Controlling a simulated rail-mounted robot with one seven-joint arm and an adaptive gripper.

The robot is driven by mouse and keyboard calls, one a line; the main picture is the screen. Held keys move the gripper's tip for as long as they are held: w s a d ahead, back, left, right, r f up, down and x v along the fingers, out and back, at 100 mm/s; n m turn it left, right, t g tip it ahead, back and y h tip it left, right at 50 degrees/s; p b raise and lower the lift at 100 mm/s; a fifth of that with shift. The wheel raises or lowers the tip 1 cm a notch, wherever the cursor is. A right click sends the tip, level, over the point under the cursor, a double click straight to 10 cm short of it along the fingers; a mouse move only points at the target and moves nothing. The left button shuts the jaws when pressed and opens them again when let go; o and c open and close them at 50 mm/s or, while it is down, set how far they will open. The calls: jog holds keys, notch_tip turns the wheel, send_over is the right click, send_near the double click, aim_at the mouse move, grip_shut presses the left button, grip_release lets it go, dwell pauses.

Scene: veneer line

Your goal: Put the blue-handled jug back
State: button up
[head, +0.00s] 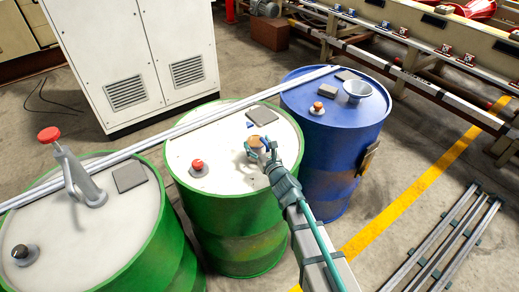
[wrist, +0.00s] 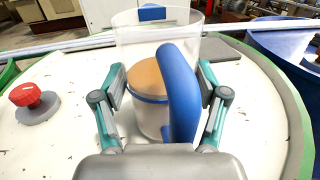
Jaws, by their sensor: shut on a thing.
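The blue-handled jug (wrist: 181,90) has a clear body and a thick blue handle facing my wrist camera. In the head view the jug (head: 256,143) is over the white top of the middle green drum (head: 225,135). My gripper (wrist: 160,92) has a finger on each side of the jug and is shut on it; the gripper also shows in the head view (head: 265,152). A tan round surface with a blue band shows through the clear wall. The jug looks upright. I cannot tell whether its base touches the drum top, as my gripper hides part of it.
The middle drum top also bears a red knob (head: 198,167) and a grey pad (head: 262,116). A left green drum (head: 100,240) carries a red-topped tap (head: 80,170). A long rail (head: 185,127) crosses the drums behind the jug.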

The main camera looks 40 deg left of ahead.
jog(key=shift+s+f, duration=0.1)
jog(key=shift+f, duration=0.25)
jog(key=shift+f, duration=0.2)
jog(key=o, duration=1.7)
jog(key=shift+c, duration=0.2)
jog(key=shift+r, duration=0.1)
jog(key=shift+r, duration=0.15)
jog(key=b+v, duration=0.3)
jog(key=v, duration=0.9)
